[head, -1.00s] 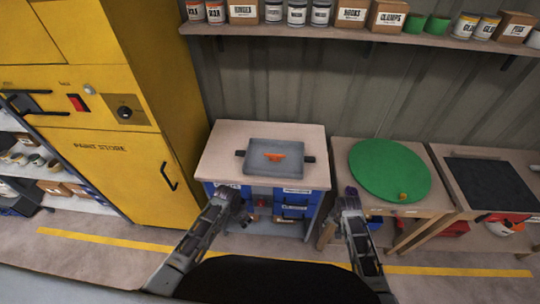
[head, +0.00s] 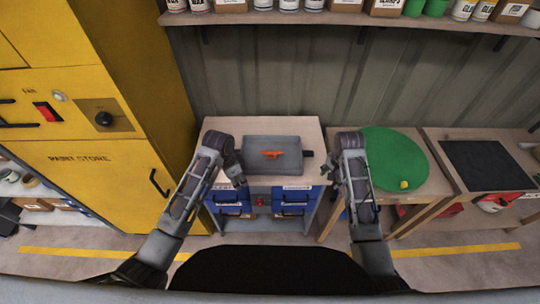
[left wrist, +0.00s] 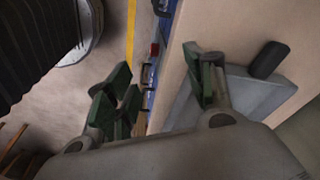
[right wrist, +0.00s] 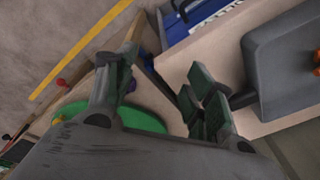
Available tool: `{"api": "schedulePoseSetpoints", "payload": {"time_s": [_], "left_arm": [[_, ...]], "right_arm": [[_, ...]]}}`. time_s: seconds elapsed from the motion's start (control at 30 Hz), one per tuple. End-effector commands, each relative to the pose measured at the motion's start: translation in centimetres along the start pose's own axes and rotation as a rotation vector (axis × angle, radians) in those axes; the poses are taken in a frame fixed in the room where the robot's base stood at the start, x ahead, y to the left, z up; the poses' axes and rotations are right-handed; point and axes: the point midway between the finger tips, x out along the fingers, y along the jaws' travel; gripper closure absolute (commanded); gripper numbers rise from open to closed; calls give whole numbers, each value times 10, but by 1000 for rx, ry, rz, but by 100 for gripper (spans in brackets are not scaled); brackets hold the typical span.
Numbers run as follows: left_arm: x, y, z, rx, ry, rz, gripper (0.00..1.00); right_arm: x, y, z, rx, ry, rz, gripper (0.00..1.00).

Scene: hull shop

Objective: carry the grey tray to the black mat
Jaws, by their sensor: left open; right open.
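The grey tray (head: 283,143) sits on the wooden top of a blue-drawer workbench, with an orange object (head: 273,155) on it. Its right black handle (head: 307,153) shows in the head view. My left gripper (head: 238,172) is open and empty at the tray's left side; the left wrist view shows the tray (left wrist: 245,95) and a black handle (left wrist: 268,60) beside one finger. My right gripper (head: 334,170) is open and empty, right of the tray; the right wrist view shows the tray (right wrist: 275,75) beyond its fingers. The black mat (head: 487,165) lies on the far-right table.
A green round board (head: 394,160) with a small yellow object (head: 404,185) lies on the table between workbench and mat. A yellow paint store cabinet (head: 100,180) stands at left. A shelf (head: 350,20) with cans and boxes runs above. The mat looks clear.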

Motion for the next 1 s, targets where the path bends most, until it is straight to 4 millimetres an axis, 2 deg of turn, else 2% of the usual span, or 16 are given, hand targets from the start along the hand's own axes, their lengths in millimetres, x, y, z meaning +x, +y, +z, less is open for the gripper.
{"api": "schedulePoseSetpoints", "payload": {"time_s": [0.33, 0.63, 1.0], "left_arm": [[-6, -25, -16, 102, -24, 14, 46], [-19, -64, -34, 241, -61, 34, 46], [-47, -114, -49, 393, -107, 60, 46]], "right_arm": [[-7, -28, -15, 126, -19, 13, 46], [-21, -66, -33, 304, -46, 40, 46], [-49, -113, -50, 516, -69, 79, 46]]}}
